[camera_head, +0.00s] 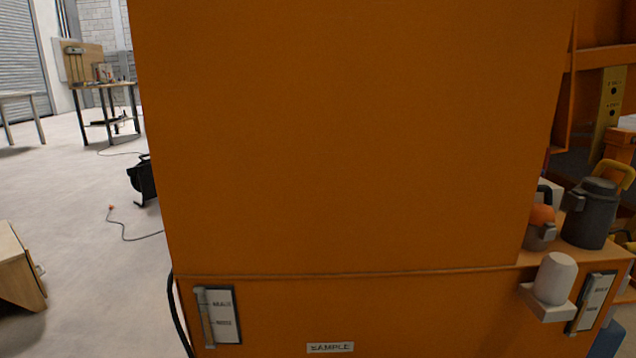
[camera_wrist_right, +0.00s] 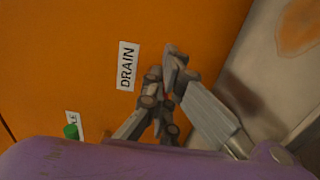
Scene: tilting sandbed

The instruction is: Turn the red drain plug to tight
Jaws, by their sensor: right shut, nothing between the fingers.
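In the right wrist view a white label reading DRAIN (camera_wrist_right: 127,66) is on the orange panel (camera_wrist_right: 85,50). My right gripper (camera_wrist_right: 172,58) is shut and empty, in front of the panel just right of that label. A small speck of red (camera_wrist_right: 167,94) shows among its finger links. I cannot tell whether it is the drain plug, which is otherwise hidden behind the gripper. I cannot tell whether the fingers touch the panel. Neither gripper shows in the head view, where the orange housing (camera_head: 345,140) fills the middle.
A green knob (camera_wrist_right: 71,131) beside a small label is left of the gripper. A purple surface crosses the bottom of the wrist view. In the head view, a SAMPLE label (camera_head: 330,347) is low on the housing; a dark jug (camera_head: 590,215) and white cup (camera_head: 554,278) stand right.

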